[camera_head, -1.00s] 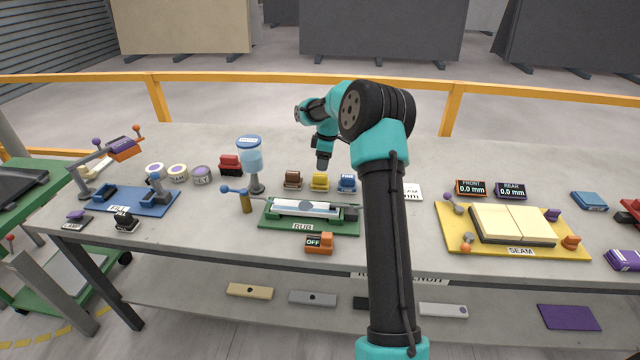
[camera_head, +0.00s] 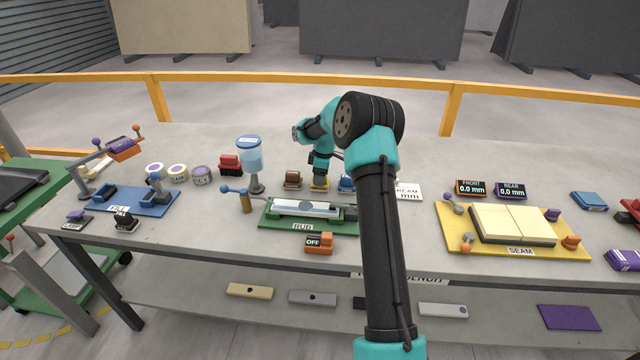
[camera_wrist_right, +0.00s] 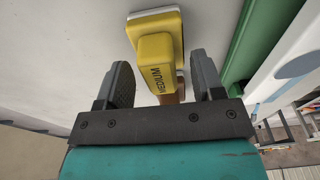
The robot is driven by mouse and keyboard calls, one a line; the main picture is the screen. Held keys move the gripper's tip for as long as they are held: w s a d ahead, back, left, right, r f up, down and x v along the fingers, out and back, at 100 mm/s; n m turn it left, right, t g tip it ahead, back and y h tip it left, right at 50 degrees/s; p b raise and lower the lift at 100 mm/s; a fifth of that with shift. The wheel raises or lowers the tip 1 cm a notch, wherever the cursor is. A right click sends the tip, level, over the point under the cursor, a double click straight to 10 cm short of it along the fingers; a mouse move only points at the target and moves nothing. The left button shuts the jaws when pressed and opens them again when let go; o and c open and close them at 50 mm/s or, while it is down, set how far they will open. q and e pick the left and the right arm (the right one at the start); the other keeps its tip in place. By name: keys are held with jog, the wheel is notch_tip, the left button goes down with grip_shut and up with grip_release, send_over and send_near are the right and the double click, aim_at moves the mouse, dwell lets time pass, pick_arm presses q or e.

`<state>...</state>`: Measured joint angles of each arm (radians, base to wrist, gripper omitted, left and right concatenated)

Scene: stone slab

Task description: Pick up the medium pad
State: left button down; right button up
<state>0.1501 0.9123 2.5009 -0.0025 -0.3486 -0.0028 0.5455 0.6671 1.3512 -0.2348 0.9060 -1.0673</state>
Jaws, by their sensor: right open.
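The medium pad is a yellow block with a narrower grip, lettered MEDIUM. In the right wrist view the medium pad (camera_wrist_right: 155,45) lies just ahead of my right gripper (camera_wrist_right: 163,85), its grip reaching between the two open fingers. The fingers stand apart from it on both sides. In the head view the right gripper (camera_head: 320,178) is over the medium pad (camera_head: 319,187), hiding most of it. The pad rests on the bench between a brown pad (camera_head: 293,180) and a blue pad (camera_head: 346,184). My left gripper is not in view.
The green RUB station (camera_head: 275,222) with a pale slab stands just in front of the pads. A blue-topped dispenser (camera_head: 250,158) and a red block (camera_head: 230,164) stand to the left. The yellow SEAM board (camera_head: 450,235) is to the right. The bench behind the pads is clear.

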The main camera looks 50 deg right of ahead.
dwell(0.5)
jog(key=c, duration=1)
